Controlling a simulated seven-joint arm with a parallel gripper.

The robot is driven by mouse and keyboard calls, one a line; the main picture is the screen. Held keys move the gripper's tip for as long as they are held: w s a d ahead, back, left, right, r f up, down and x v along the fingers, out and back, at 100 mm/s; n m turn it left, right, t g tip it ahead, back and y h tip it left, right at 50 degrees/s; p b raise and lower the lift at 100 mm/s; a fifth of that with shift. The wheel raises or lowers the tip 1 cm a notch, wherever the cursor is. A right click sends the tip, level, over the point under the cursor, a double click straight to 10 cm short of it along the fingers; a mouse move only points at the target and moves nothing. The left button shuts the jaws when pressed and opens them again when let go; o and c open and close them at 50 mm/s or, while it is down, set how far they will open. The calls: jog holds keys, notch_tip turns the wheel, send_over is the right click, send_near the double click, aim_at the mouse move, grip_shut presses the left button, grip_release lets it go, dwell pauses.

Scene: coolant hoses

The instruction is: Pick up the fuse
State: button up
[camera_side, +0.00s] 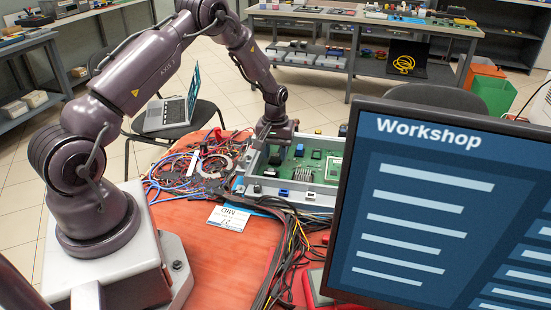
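I cannot make out a fuse for certain; the parts on the board are too small to tell apart. A green circuit board (315,158) lies in an open grey metal case (292,190) on the red table. My gripper (274,140) points down at the back left part of the case, over or beside the board. Its fingers are small and dark here, so I cannot tell whether they are apart or hold anything. What lies right under and behind them is hidden.
Tangled wires (195,168) lie left of the case, and a cable bundle (285,250) runs along its front. A white card (229,218) lies on the red table (190,240). A large monitor (430,220) blocks the right side.

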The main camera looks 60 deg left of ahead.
jog(key=shift+f, duration=0.45)
jog(key=shift+c, duration=0.2)
jog(key=c, duration=0.6)
jog(key=shift+r, duration=0.15)
jog(key=shift+c, duration=0.2)
